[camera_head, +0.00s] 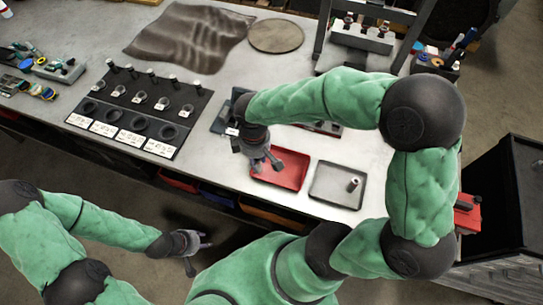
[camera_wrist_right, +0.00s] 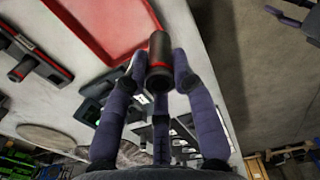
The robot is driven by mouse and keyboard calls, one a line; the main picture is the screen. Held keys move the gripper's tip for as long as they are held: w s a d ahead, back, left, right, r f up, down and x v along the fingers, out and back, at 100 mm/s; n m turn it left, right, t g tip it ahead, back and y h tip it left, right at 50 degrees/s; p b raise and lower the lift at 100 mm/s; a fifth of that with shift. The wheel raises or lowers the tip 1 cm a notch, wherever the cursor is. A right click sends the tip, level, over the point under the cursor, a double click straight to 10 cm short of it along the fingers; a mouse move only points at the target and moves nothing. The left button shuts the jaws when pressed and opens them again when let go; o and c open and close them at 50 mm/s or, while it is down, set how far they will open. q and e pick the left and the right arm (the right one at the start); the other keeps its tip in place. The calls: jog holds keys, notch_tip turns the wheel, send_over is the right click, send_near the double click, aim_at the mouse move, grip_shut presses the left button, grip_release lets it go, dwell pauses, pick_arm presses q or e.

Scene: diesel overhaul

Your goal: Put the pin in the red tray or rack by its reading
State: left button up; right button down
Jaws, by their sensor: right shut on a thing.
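My right gripper (camera_head: 268,166) is above the left part of the red tray (camera_head: 290,181). It is shut on a dark metal pin (camera_wrist_right: 158,62), which shows between its fingertips in the right wrist view; the head view hides it. The red tray's rim also shows behind the pin in the wrist view (camera_wrist_right: 90,42). A black rack (camera_head: 178,149) with several upright pins, rings, round recesses and white labels lies to the left. My left gripper (camera_head: 202,250) is open and empty, in front of the bench over the floor.
A dark device (camera_head: 221,121), partly hidden by my right arm, lies behind the gripper; no reading is legible. A cloth (camera_head: 190,38) and round plate (camera_head: 276,36) lie at the back.

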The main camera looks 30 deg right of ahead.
jog(key=shift+w+d+f+b, duration=0.25)
jog(key=shift+w+d+f, duration=0.7)
jog(key=shift+f, duration=0.75)
jog(key=shift+w+d+f+b, duration=0.3)
jog(key=shift+w+d+f, duration=0.3)
jog(key=shift+d+f, duration=0.95)
jog(key=shift+w+d+f+b, duration=0.25)
jog(key=shift+w+d+f, duration=0.6)
jog(key=shift+f, duration=1.05)
jog(key=shift+s, duration=0.1)
jog(key=shift+f, duration=0.15)
jog(key=c, duration=1)
grip_release()
